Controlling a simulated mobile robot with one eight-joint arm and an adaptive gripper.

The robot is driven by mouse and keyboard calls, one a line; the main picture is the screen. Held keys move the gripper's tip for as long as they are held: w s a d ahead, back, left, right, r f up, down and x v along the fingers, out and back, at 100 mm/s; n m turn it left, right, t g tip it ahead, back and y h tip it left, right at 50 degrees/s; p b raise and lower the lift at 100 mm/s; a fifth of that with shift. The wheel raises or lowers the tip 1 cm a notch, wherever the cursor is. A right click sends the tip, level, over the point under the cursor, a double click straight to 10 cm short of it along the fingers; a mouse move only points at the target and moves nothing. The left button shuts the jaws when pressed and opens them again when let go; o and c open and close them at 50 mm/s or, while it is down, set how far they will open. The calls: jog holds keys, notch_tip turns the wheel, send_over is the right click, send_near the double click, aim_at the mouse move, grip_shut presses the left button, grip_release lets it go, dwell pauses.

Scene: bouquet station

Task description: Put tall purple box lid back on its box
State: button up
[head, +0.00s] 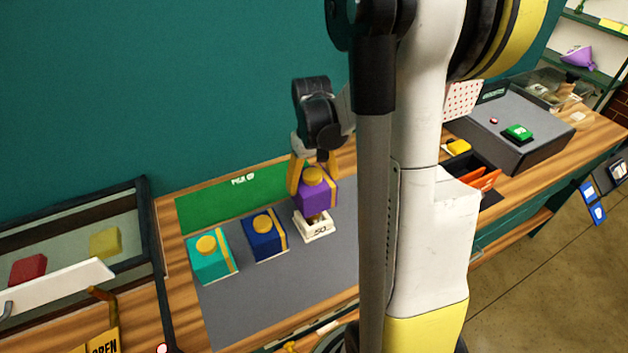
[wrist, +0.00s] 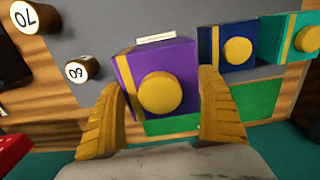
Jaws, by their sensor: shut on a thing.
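The tall purple lid (head: 317,196) has a yellow knob on top and a yellow band down its side. My gripper (head: 314,180) is shut on it, one finger on each side. It also shows between the yellow fingers in the wrist view (wrist: 181,68). A low white base (head: 316,231) marked 50 stands on the grey mat under the lid. Something brown shows between lid and base, so the lid looks raised above it. In the wrist view, the lid hides most of what is below; only a pale strip (wrist: 156,38) shows past its edge.
A blue box (head: 264,240) and a teal box (head: 211,266), both with yellow knobs, stand to the left on the grey mat (head: 262,305). A green panel (head: 225,203) lies behind. A glass-sided case (head: 80,235) is at far left. The front of the mat is clear.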

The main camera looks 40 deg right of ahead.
jog(key=shift+s+f+b, duration=0.25)
jog(key=shift+f+b, duration=0.05)
jog(key=shift+f, duration=0.15)
jog(key=shift+w+f+b, duration=0.1)
jog(key=shift+f+b, duration=2)
jog(key=shift+f, duration=0.55)
jog(key=shift+f+b, duration=1.3)
jog(key=shift+b, duration=0.3)
dwell(0.7)
jog(key=shift+f+b, duration=0.3)
dwell(0.3)
jog(key=o, duration=1)
jog(key=shift+r, duration=0.1)
